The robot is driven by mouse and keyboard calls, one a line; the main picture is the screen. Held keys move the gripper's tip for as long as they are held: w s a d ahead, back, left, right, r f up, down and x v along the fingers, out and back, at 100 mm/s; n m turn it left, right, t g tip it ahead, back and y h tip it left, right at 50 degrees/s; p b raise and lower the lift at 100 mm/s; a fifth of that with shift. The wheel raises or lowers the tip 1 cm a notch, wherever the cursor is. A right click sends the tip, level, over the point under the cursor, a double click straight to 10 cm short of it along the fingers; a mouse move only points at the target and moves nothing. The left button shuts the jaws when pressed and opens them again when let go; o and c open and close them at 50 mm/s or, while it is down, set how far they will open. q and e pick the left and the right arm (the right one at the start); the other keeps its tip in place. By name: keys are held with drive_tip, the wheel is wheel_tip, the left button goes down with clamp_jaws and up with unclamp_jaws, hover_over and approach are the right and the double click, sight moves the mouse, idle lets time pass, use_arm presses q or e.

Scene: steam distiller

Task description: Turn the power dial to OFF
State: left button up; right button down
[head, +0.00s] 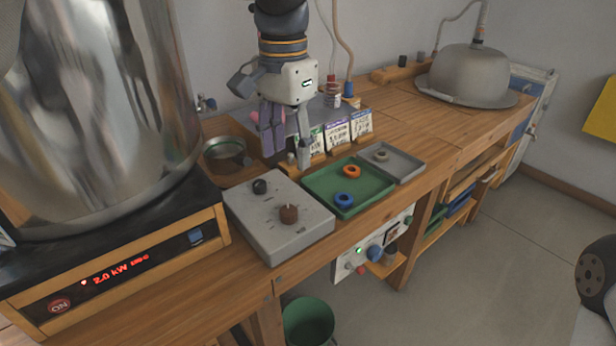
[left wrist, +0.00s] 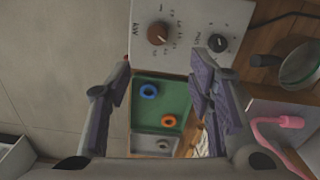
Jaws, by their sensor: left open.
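The power dial is a brown round knob (head: 288,214) on top of a grey control box (head: 262,236). In the left wrist view the brown knob (left wrist: 158,33) sits beside the letters kW inside a ring of small marks. A black knob (head: 259,186) sits on the same box; it also shows in the left wrist view (left wrist: 217,42). My left gripper (head: 288,148) is open and empty, above and behind the box, near the cards. It touches neither knob. In the left wrist view its two fingers (left wrist: 161,72) are spread apart. My right gripper is out of view.
A green tray (head: 318,190) with a blue and an orange ring stands right of the box, with a grey tray (head: 410,168) beyond. A large metal pot (head: 95,110) stands left on a heater with a red 2.0 kW display (head: 120,268). Cards (head: 336,136) stand behind.

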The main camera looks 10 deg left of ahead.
sight(288, 210)
use_arm(q)
drive_tip(key=f, duration=0.7)
drive_tip(key=s+f, duration=0.1)
drive_tip(key=f, duration=0.2)
drive_tip(key=shift+s+a+f, duration=0.1)
drive_tip(key=shift+f, duration=0.75)
clamp_jaws()
